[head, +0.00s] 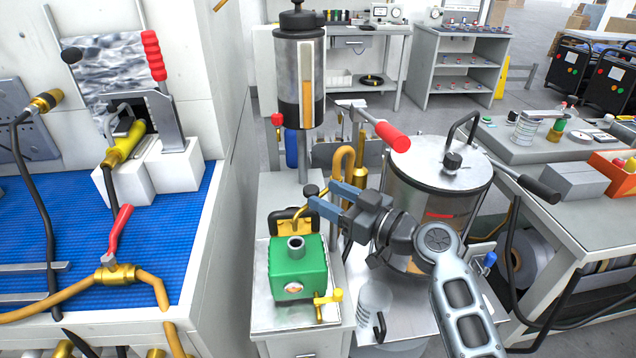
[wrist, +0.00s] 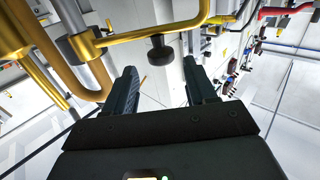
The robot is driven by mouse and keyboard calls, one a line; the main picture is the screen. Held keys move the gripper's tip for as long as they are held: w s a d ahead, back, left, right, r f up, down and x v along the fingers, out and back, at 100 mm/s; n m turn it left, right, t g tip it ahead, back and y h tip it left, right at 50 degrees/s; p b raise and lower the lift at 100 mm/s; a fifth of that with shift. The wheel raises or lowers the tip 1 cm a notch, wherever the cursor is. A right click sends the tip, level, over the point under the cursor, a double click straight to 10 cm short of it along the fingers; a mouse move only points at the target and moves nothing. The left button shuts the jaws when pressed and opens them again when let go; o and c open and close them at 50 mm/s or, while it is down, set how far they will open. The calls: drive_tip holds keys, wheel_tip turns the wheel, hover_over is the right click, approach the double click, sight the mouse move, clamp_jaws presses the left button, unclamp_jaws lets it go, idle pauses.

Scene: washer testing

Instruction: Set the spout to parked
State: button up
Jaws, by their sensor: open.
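The spout is a thin brass tube (head: 298,212) with a black knob (head: 310,190). The fingers also show in the wrist view (wrist: 161,70). I cannot tell whether either finger touches the knob.
A thick curved brass pipe (head: 343,160) stands right behind my fingers. A clear cup (head: 375,297) stands below my wrist. A blue-matted bench (head: 160,240) lies left.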

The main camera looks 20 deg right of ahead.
sight(317, 192)
drive_tip(key=shift+p+x, duration=0.35)
drive_tip(key=shift+x, duration=2.1)
drive_tip(key=shift+a, duration=0.1)
clamp_jaws()
